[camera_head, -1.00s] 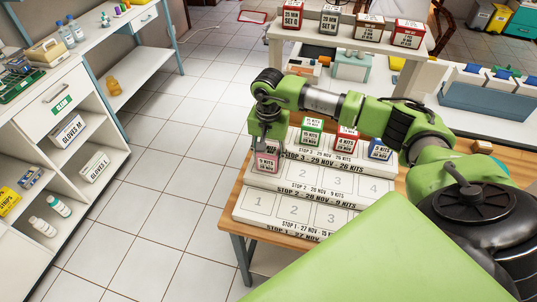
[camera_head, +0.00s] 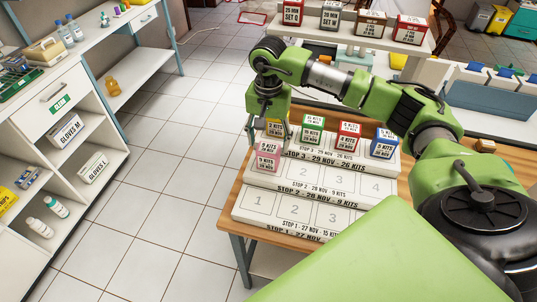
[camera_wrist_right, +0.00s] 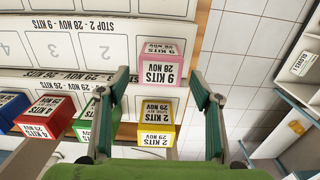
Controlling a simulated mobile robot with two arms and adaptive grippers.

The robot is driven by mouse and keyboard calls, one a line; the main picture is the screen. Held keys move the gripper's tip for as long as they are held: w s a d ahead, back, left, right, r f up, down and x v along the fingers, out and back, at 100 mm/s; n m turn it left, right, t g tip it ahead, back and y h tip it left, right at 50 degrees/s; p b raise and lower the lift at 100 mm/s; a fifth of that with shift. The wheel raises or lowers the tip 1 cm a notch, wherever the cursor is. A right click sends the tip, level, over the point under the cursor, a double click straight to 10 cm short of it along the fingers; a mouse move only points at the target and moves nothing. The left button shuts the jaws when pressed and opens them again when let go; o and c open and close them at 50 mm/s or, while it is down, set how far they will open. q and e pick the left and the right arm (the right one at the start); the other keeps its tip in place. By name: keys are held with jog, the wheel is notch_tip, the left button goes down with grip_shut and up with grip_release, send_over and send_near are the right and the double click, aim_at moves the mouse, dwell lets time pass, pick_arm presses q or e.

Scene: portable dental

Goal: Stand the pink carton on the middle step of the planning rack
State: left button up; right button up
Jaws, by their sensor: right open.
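The pink carton (camera_head: 267,155) stands upright at the left end of the planning rack's middle step (camera_head: 318,178), over the first slot. In the right wrist view the pink carton (camera_wrist_right: 160,62) has a label reading 9 KITS, 28 NOV. My right gripper (camera_head: 270,118) is above and behind it, open and apart from it. In the right wrist view its fingers (camera_wrist_right: 158,85) are spread wide, with the pink carton beyond the tips. My left gripper is not in view.
The top step holds a yellow carton (camera_head: 275,128), green carton (camera_head: 311,128), red carton (camera_head: 348,136) and blue carton (camera_head: 384,143). The yellow carton is close below my right gripper. The bottom step (camera_head: 300,211) is bare. A raised shelf (camera_head: 345,40) with several boxes stands behind.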

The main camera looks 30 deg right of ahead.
aim_at(268, 148)
notch_tip(268, 148, up, 6)
jog(key=shift+b, duration=0.6)
jog(key=shift+a+f, duration=0.1)
jog(key=shift+a, duration=0.05)
